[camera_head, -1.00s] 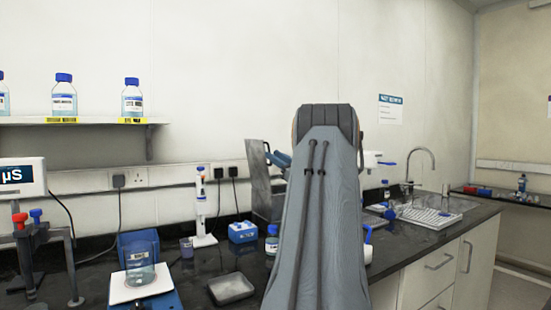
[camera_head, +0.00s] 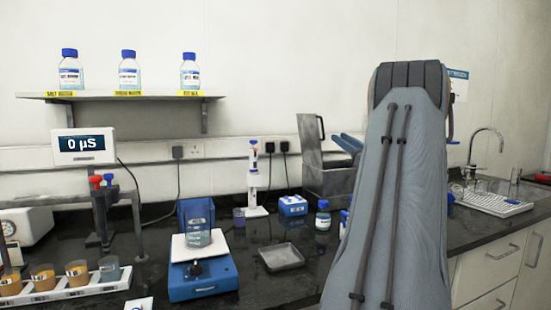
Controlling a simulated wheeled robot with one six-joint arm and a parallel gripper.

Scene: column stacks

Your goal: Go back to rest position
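My arm (camera_head: 395,190) stands upright in the right half of the head view, with a grey link and two dark cables along it.
On the dark bench (camera_head: 250,292) are a blue stirrer (camera_head: 203,284) with a beaker (camera_head: 198,224), a grey tray (camera_head: 281,257), a blue block (camera_head: 292,206) and a rack of cups (camera_head: 70,292). A shelf (camera_head: 120,98) holds three bottles. A sink tap (camera_head: 487,132) is at the right.

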